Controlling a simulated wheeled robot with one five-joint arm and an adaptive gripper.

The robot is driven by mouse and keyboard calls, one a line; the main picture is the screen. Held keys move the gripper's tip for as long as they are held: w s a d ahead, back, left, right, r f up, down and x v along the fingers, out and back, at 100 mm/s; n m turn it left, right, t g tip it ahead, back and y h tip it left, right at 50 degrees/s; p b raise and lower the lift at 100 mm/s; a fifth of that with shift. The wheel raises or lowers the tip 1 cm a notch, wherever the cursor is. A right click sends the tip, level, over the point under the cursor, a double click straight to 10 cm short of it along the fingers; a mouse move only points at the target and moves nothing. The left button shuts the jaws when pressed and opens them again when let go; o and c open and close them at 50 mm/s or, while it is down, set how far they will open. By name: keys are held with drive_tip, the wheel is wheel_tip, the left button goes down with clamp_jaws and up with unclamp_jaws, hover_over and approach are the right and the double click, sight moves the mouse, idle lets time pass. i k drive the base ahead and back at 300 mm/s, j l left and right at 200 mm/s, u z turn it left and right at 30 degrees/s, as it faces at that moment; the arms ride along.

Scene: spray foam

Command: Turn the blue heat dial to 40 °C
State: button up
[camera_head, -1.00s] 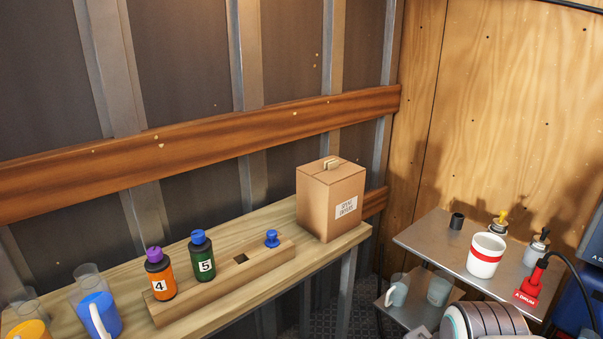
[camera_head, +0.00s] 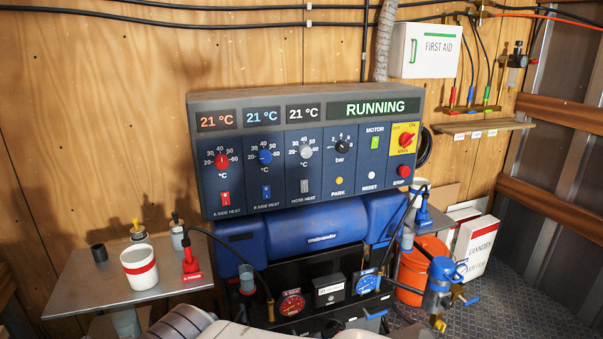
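The blue heat dial (camera_head: 265,157) is on the dark blue front of the control panel (camera_head: 345,190), above the label B SIDE HEAT. It sits between a red dial (camera_head: 221,160) on the left and a grey dial (camera_head: 305,152) on the right. My gripper is not in view.
The large display (camera_head: 375,108) shows RUNNING. A metal shelf (camera_head: 80,290) with a white cup (camera_head: 140,268) and small bottles stands left of the panel. Blue machinery (camera_head: 322,228) and gauges lie below it. Free floor (camera_head: 520,300) shows at the lower right.

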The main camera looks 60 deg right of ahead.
sight(265, 156)
drive_tip(key=z, duration=1.6)
